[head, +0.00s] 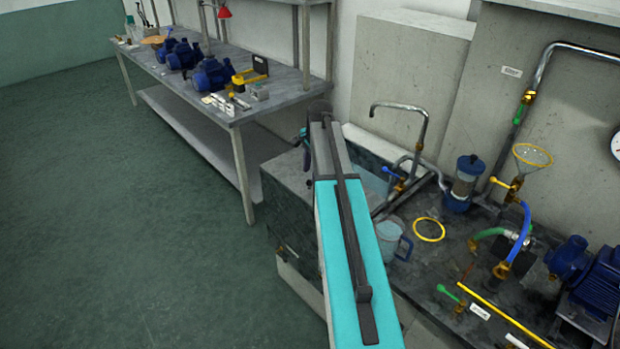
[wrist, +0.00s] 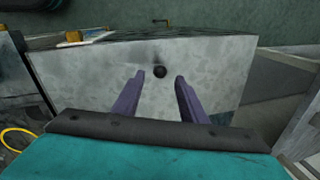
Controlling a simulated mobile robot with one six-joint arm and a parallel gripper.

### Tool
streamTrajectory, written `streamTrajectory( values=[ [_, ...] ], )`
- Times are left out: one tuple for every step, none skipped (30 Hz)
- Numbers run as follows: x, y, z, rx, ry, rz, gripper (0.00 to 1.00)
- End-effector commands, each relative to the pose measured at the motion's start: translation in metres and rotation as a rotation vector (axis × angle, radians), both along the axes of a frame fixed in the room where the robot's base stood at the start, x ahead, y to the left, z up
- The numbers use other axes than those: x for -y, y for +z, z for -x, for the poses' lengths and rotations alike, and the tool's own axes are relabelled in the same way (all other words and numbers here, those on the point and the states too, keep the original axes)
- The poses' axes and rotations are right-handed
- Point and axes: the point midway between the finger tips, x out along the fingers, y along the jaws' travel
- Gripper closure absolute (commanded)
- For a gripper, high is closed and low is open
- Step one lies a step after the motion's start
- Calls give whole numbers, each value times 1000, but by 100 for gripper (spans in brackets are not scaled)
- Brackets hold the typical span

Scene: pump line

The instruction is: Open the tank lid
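The tank (head: 300,225) is a dark box at the left end of the bench, left of my arm in the head view. Its pale grey lid (head: 283,172) looks flat and shut. I cannot tell whether the fingers touch the lid. In the head view my arm hides part of the tank, and the fingers are hard to make out.
A sink tap (head: 400,108), a clear jug (head: 388,240) and a yellow ring (head: 429,229) are right of my arm. A workbench (head: 262,108) with blue motors is behind. Floor at left is clear.

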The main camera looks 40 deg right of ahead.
Motion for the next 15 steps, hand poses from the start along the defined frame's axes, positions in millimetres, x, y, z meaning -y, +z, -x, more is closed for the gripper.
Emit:
streamTrajectory(
  values=[
    [0, -6, -1, -2, 0, -1, 61],
    [0, -9, -2, -2, 0, -1, 61],
    [0, -13, -2, -1, 0, -1, 61],
    [0, -16, -3, -1, 0, -1, 61],
    [0, -19, -4, -2, 0, -1, 61],
    [0, -23, -4, -2, 0, -1, 61],
    [0, -26, -5, -2, 0, -1, 61],
    [0, -28, -6, -1, 0, -1, 61],
    [0, -31, -6, -1, 0, 0, 61],
    [0, -33, -7, -1, 0, 0, 61],
    [0, -35, -7, -1, 0, 0, 61],
    [0, -37, -7, -1, 0, 0, 61],
    [0, -38, -7, -1, 0, 0, 61],
    [0, -40, -7, -1, 0, -1, 61],
    [0, -41, -8, -1, 0, 0, 61]
  ],
)
